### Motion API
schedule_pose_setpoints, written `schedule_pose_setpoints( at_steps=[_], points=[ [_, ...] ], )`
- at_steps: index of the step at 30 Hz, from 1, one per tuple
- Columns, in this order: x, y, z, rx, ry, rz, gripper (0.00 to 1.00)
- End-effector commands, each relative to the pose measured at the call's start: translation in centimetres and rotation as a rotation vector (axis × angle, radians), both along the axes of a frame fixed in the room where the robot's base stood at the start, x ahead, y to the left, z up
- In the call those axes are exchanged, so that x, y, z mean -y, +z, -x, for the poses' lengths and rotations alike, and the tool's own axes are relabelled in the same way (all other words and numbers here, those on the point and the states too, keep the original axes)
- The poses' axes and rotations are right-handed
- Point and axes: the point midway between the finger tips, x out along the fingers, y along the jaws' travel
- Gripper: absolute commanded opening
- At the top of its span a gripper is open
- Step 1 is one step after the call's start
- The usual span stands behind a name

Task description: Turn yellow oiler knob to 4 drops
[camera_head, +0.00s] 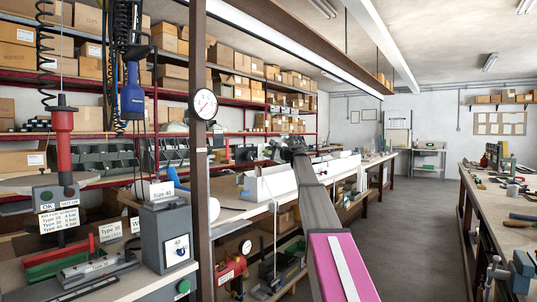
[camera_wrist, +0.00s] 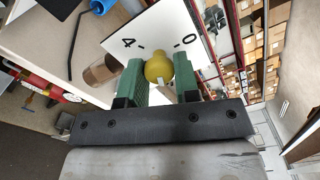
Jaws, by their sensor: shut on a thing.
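In the wrist view, the yellow oiler knob (camera_wrist: 157,69) sits between the two green fingers of my gripper (camera_wrist: 159,60). My gripper is shut on the knob, with a finger on each side. A small pale mark shows on the near side of the knob. Behind it is a white scale plate (camera_wrist: 152,42) with a "4" at the left and a "0" at the right, each with a short tick. The ticks between them are hidden, and I cannot tell the exact setting. In the head view the knob cannot be made out behind my arm.
A brown translucent cylinder (camera_wrist: 101,70) and a blue part (camera_wrist: 102,6) lie near the plate. In the head view, a brown post (camera_head: 198,150) with a gauge stands left of my arm. A second bench (camera_head: 515,190) is at the right, with clear floor between.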

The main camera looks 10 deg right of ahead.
Motion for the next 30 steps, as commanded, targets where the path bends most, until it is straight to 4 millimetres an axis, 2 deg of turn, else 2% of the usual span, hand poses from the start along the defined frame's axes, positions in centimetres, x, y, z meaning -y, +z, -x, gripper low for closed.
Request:
schedule_pose_setpoints(
  at_steps=[30],
  points=[
    [-0.11,-0.31,0.21,-0.683,-0.001,-0.679,0.06]
  ],
)
